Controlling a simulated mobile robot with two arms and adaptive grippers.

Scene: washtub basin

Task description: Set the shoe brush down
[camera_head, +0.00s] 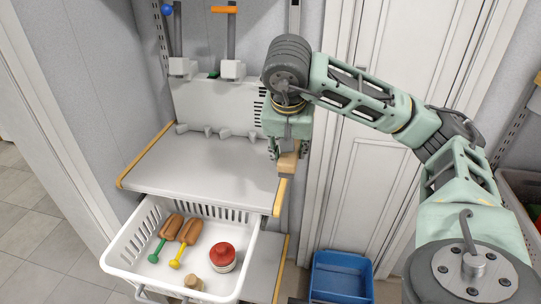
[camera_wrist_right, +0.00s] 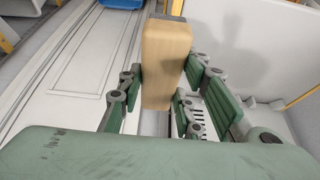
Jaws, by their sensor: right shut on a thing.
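The shoe brush shows as a wooden block in the right wrist view (camera_wrist_right: 166,62), held between the fingers of my right gripper (camera_wrist_right: 160,100). In the head view the brush (camera_head: 287,163) hangs below my right gripper (camera_head: 287,143), near the right front corner of the grey shelf (camera_head: 205,160). It appears to be above the shelf's edge, and I cannot tell if it touches. Its bristles are mostly hidden. My left gripper is out of view.
A white basket (camera_head: 125,262) below the shelf holds two brown items with green and yellow handles (camera_head: 172,226), a red-topped round item (camera_head: 223,256) and a wooden piece (camera_head: 193,283). A blue bin (camera_head: 341,276) stands on the floor. The shelf's middle is clear.

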